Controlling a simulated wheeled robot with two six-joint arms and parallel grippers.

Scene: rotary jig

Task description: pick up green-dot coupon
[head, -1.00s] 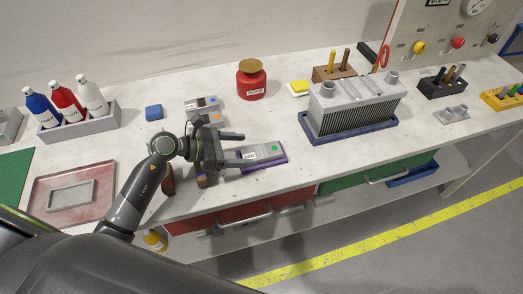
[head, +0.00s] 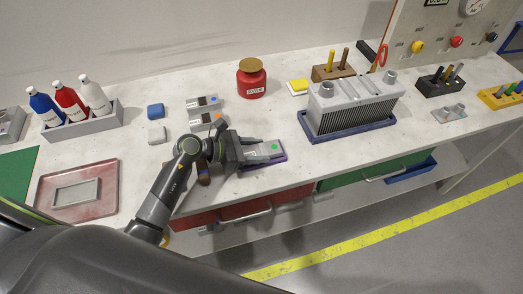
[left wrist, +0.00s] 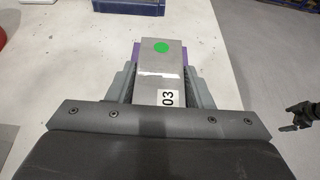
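The green-dot coupon (head: 264,149) is a grey bar with a round green dot, lying on a purple base (head: 268,165) near the table's front edge. In the left wrist view the coupon (left wrist: 160,65) points away from me, with a white "03" label at its near end. My left gripper (head: 254,152) is low at the coupon's left end. My right gripper (left wrist: 288,118) shows small and dark over the floor, fingers apart, empty.
A red jar (head: 251,80) stands at the back. A finned grey block in a blue tray (head: 345,128) stands to the right.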

